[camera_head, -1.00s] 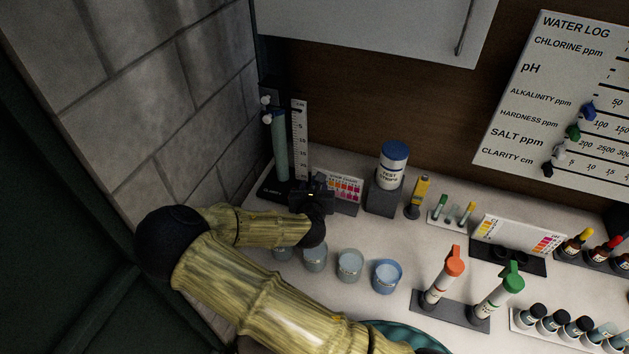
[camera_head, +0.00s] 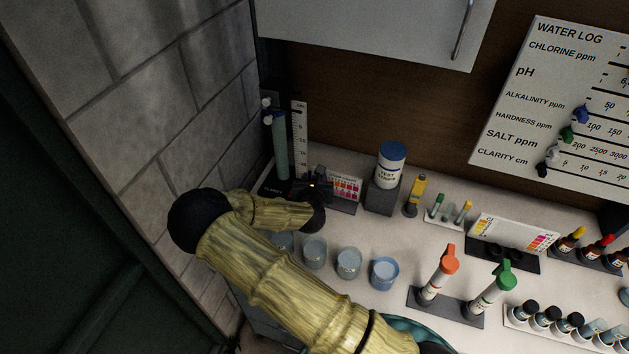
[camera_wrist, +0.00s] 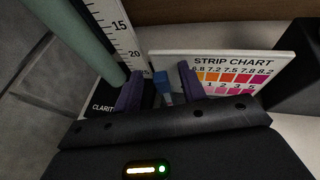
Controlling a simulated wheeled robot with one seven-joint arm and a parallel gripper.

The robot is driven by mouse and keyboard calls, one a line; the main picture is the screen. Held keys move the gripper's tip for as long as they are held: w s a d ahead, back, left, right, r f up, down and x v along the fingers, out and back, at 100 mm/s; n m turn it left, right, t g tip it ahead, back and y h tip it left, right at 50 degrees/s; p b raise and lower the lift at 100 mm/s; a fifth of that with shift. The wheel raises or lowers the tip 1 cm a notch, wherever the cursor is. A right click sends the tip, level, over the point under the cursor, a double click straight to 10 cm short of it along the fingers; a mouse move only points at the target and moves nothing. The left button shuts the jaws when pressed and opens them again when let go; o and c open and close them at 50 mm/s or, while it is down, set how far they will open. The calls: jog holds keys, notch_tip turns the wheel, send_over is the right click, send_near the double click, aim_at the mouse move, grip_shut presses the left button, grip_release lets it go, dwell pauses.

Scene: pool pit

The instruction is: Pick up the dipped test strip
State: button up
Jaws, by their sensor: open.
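My gripper (camera_wrist: 160,80) is open, its two dark purple fingers apart in front of the strip chart (camera_wrist: 222,70). A small blue piece (camera_wrist: 162,78) with a paler lower part shows between the fingers, with space on both sides; it may be the dipped test strip, but I cannot tell for sure. In the head view my gripper (camera_head: 318,190) is at the left end of the strip chart (camera_head: 344,186), and no strip can be made out there. The lower end of the blue piece is hidden by my gripper.
The clarity tube (camera_head: 280,147) and its ruler (camera_head: 299,140) stand close to my gripper's left. The test strips jar (camera_head: 390,165) stands on a grey block (camera_head: 382,198) to the right. Several cups, including a blue one (camera_head: 384,273), stand in front.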

jog(key=shift+c, duration=0.4)
grip_shut()
notch_tip(320, 180, up, 10)
jog(key=b, duration=0.2)
dwell(0.5)
dwell(0.3)
